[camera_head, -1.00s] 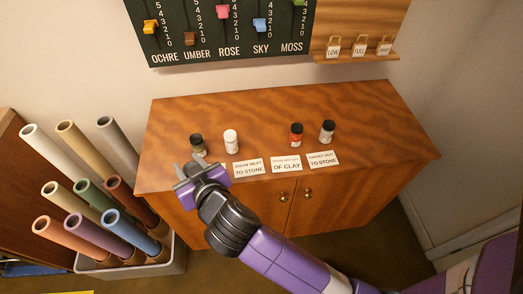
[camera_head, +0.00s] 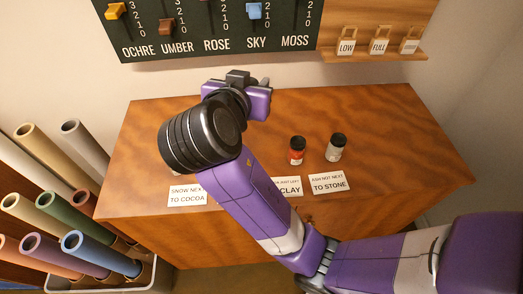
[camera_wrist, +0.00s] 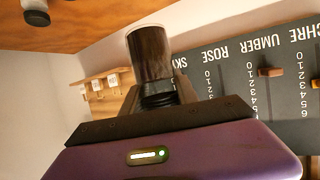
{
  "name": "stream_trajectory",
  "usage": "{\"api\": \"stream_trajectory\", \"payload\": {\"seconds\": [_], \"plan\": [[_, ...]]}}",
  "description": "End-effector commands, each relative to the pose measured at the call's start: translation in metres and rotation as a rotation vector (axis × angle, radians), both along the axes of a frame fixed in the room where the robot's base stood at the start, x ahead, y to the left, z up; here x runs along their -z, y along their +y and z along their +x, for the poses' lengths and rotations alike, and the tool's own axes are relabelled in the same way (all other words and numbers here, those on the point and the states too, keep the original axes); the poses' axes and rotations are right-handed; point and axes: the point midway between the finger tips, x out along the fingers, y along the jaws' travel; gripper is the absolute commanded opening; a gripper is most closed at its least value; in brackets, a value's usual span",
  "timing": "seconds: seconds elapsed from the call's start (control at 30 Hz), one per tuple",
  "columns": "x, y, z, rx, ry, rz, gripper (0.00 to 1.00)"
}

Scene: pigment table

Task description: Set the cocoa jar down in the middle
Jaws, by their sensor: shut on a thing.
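My gripper (camera_head: 240,90) is above the back of the wooden cabinet top (camera_head: 398,125), left of centre. In the wrist view it is shut on the cocoa jar (camera_wrist: 150,52), a dark brown jar with a black lid. That view is upside down, so the lid appears below the body, near the fingers. In the head view my arm and wrist hide the held jar, so its height above the wood cannot be told.
A red jar (camera_head: 297,152) and a grey jar (camera_head: 335,148) stand right of centre. Cards (camera_head: 187,196) line the front edge. My arm covers the left-middle, and the white jar is mostly or fully hidden. A slider board (camera_head: 215,30) and a small shelf (camera_head: 375,55) are behind.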

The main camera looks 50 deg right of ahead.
Motion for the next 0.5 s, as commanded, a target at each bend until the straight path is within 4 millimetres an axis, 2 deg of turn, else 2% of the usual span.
{"api": "stream_trajectory", "payload": {"seconds": [0.07, 0.17, 0.5], "plan": [[-0.003, -0.002, -0.007, 0.039, 0.0, -0.001, 0.0], [0.006, -0.004, -0.011, 0.058, 0.006, -0.001, 0.0], [0.085, -0.004, -0.012, 0.057, 0.011, -0.003, 0.0]]}}
